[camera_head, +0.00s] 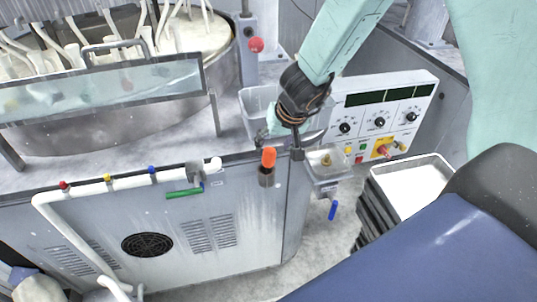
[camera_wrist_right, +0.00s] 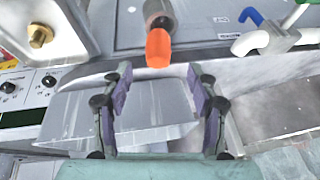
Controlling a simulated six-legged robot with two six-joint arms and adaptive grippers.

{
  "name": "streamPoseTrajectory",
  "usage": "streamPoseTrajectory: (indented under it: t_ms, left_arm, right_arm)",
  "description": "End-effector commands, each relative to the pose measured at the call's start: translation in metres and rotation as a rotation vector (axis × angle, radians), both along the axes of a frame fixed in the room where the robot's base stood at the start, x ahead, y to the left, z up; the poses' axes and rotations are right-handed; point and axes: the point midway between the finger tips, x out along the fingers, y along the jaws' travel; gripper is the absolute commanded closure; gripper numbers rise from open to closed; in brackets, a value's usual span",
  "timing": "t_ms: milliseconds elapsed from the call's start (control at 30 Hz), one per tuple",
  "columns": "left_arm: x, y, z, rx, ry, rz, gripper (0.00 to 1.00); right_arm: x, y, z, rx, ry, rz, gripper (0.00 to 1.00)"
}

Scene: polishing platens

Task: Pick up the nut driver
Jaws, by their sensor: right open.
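The nut driver (camera_head: 268,158) has an orange handle that sticks up from a grey cylindrical holder (camera_head: 266,178) on the cabinet's front edge. In the right wrist view the orange handle (camera_wrist_right: 159,47) lies just beyond the fingertips, centred between them. My right gripper (camera_head: 284,132) comes in from the upper right and is just above and beside the handle. In the wrist view its two fingers (camera_wrist_right: 158,82) are spread with nothing between them. The driver's shaft is hidden in the holder. My left gripper is not in view.
A clear tray (camera_head: 258,102) lies behind my gripper. A small bin (camera_head: 328,177) with a brass fitting and a control panel (camera_head: 385,112) stand to the right. A white pipe with valves (camera_head: 120,180) runs along the cabinet front. Stacked trays (camera_head: 370,215) stand lower right.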

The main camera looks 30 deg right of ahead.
Motion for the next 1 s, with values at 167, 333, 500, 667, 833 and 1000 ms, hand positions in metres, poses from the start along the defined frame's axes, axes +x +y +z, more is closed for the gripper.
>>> streamPoseTrajectory:
  t_ms: [167, 333, 500, 667, 833, 1000]
  left_arm:
    - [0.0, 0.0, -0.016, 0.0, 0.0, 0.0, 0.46]
    - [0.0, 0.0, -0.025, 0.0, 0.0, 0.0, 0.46]
    - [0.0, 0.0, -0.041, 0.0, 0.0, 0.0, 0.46]
    - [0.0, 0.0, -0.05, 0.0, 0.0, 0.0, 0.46]
    - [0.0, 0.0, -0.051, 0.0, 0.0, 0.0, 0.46]
    - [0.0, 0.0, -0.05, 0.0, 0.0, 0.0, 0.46]
  right_arm:
    - [0.006, 0.001, -0.022, 0.0, 0.002, 0.0, 0.41]
    - [0.01, 0.001, -0.034, -0.002, 0.003, 0.0, 0.41]
    - [0.017, 0.001, -0.055, -0.001, 0.003, 0.0, 0.41]
    - [0.024, 0.001, -0.07, -0.001, 0.003, 0.0, 0.41]
    - [0.026, 0.001, -0.072, -0.001, 0.001, 0.001, 0.41]
    - [0.026, 0.001, -0.071, -0.001, 0.001, 0.001, 0.42]
